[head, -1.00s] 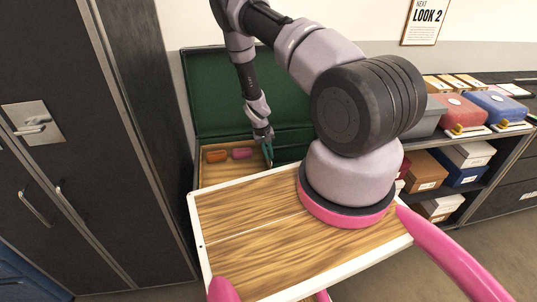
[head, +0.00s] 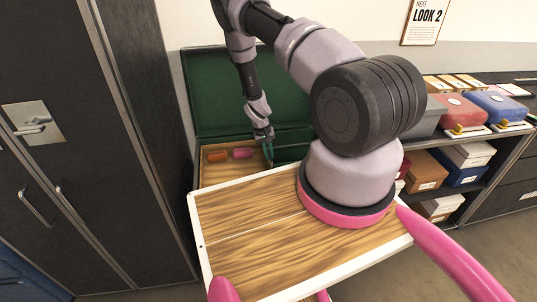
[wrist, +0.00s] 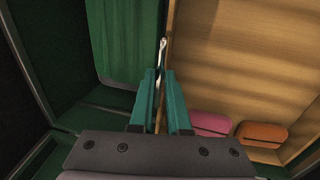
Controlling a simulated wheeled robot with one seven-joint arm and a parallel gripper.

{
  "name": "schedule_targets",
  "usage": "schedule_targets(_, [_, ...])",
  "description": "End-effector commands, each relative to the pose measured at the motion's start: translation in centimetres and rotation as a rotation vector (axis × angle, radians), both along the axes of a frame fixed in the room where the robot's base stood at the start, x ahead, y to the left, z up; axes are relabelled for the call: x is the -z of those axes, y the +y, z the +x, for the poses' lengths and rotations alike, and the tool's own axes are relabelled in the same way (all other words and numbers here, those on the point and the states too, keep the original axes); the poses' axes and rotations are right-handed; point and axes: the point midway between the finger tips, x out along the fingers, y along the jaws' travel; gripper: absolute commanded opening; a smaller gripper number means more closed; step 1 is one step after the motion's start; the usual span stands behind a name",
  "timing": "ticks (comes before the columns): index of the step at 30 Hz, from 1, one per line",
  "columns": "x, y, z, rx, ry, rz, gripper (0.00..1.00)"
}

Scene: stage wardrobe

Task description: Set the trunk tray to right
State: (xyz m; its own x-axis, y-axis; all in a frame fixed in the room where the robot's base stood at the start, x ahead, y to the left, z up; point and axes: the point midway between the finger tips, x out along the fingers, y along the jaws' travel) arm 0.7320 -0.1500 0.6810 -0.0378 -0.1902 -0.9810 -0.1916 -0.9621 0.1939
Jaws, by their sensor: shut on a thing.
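The trunk (head: 245,85) stands open against the wall, its dark green lid raised at the back. The wooden trunk tray (head: 213,177) lies in its left part, with an orange bundle and a pink bundle in it. In the wrist view the tray's bare floor (wrist: 230,60) is on the right. My gripper (head: 267,152) reaches down at the tray's right side. In the wrist view my gripper's teal fingers (wrist: 162,95) are shut on the tray's side wall, one on each side. The tray's near part is hidden in the head view.
Left of the tray in the wrist view is the dark green trunk interior with a green cloth (wrist: 125,40). A dark locker (head: 70,150) stands close on the trunk's left. A shelf with several boxes (head: 425,170) stands on the right.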

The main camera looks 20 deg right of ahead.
Motion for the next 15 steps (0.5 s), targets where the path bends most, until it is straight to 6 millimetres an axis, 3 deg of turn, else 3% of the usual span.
schedule_targets(8, [0.0, -4.2, -0.9, 0.006, 0.001, -0.003, 0.0])
schedule_targets(15, [0.0, -10.4, -2.2, 0.008, 0.001, -0.002, 0.0])
